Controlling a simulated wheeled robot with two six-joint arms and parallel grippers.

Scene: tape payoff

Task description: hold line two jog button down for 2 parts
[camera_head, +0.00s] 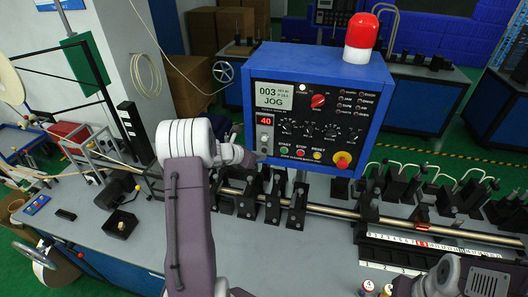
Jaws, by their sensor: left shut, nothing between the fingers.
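A blue control box (345,68) with a dark front panel (338,90) stands above the bench. Its pale screen (272,95) reads "003" with "JOG" below, and a red readout (265,121) shows 40. Green (284,150) and yellow (317,156) buttons and a red knob (342,160) line its lower edge. My left gripper (258,160) is shut and empty at the panel's lower left corner. It seems to be at or very near the panel; contact cannot be told. No button labelled line two jog is readable; the tip may cover one. My right gripper is out of view.
A red beacon (361,38) tops the box. Below it, a metal rail (325,208) with black clamps (297,206) crosses the grey bench (310,262). A scale (420,243) lies right. A small black box (120,224) sits left. The front middle bench is clear.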

